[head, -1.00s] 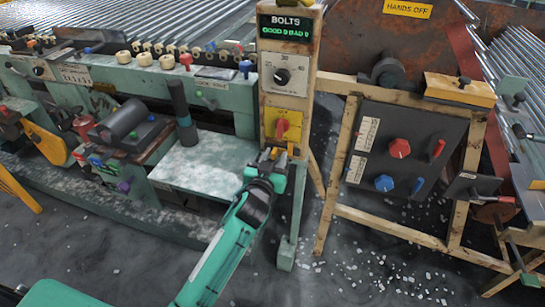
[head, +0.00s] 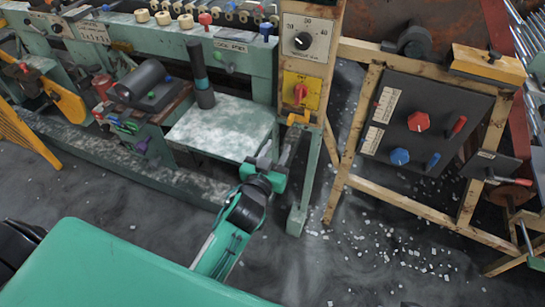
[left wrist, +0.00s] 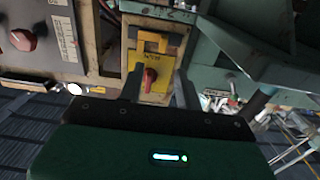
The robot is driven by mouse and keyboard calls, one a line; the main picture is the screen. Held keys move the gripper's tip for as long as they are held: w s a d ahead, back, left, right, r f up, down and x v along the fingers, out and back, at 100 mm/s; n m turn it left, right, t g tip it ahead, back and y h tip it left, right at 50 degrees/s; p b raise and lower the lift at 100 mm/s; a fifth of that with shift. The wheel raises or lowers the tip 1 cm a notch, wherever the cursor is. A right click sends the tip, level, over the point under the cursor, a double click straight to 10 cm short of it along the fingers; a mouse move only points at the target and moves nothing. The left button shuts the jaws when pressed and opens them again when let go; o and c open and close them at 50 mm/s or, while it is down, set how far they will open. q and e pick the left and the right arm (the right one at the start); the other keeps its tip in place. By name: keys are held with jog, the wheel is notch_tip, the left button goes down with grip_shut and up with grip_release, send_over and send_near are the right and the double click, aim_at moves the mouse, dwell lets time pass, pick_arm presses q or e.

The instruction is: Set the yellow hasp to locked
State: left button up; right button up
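The yellow hasp (head: 298,119) is a small bent yellow piece at the lower edge of a yellow plate (head: 313,93) with a red knob (head: 300,92), on the front of a tan post. In the left wrist view, which looks upside down, the hasp (left wrist: 152,40) shows above the red knob (left wrist: 150,76). My left gripper (head: 273,160) is below and to the left of the hasp, apart from it. Its two dark fingers stand apart in the left wrist view (left wrist: 160,88), with nothing held between them. My right gripper is not in view.
A dial panel (head: 305,40) sits above the plate. A dark panel (head: 425,125) with red and blue knobs stands to the right. A pale worn table (head: 220,128) and an upright dark cylinder (head: 200,75) are to the left. White bits litter the floor at right.

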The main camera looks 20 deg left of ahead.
pick_arm(q)
jog(key=s, duration=0.2)
jog(key=shift+s, duration=0.35)
dwell(0.4)
